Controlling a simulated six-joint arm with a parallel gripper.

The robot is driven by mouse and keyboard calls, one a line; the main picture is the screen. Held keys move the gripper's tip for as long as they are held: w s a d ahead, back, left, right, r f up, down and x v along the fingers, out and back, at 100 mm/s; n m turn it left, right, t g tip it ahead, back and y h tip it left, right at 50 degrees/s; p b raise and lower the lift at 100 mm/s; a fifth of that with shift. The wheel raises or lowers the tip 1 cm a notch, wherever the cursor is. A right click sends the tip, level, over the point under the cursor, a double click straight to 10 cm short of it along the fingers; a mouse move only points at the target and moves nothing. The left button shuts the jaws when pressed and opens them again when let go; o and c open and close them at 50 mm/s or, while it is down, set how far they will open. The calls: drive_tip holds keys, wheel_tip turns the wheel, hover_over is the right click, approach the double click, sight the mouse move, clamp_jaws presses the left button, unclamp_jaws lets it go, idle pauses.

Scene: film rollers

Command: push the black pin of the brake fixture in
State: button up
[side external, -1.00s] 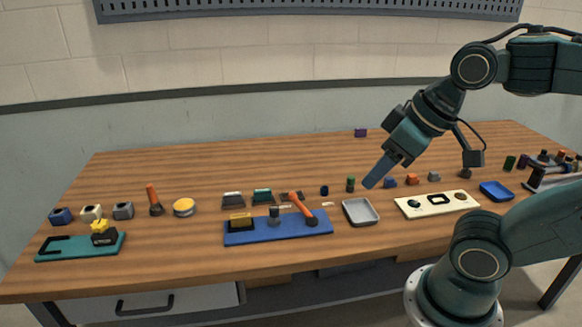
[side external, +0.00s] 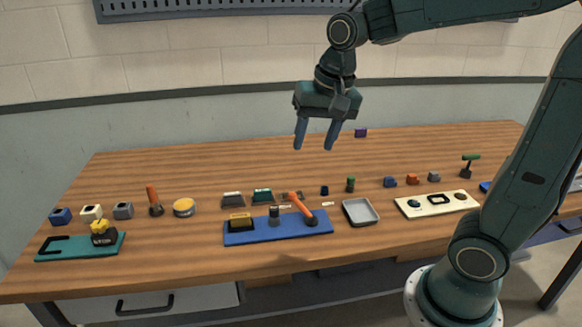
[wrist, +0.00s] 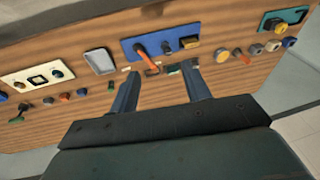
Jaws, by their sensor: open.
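No fixture is labelled, so I cannot tell for certain which one is the brake fixture or which part is its black pin. A blue board (side external: 290,236) at mid-table carries a yellow-and-dark block (side external: 240,222), a grey-and-dark upright cylinder (side external: 274,215) and an orange lever (side external: 300,206) on a dark base. The board also shows in the wrist view (wrist: 150,35), with the orange lever (wrist: 142,52). My gripper (side external: 313,148) is open and empty, high above the table behind the board, fingers pointing down. Both fingers show in the wrist view (wrist: 160,72), apart with nothing between them.
A teal plate (side external: 75,251) with a yellow-and-black block is at left. A grey tray (side external: 360,212) and a cream plate (side external: 420,208) with dark parts are right of the board. Several small parts stand in a row behind. The back of the table is mostly clear.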

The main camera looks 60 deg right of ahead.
drive_tip(key=w+d+f+m+g, duration=0.1)
drive_tip(key=w+d+f+m, duration=0.2)
drive_tip(key=w+f+m, duration=0.35)
drive_tip(key=m+g, duration=0.2)
drive_tip(key=m, duration=0.1)
hover_over(274, 208)
wheel_tip(274, 208, down, 6)
drive_tip(key=shift+f, duration=0.2)
wheel_tip(274, 208, down, 14)
drive_tip(key=shift+r, duration=0.15)
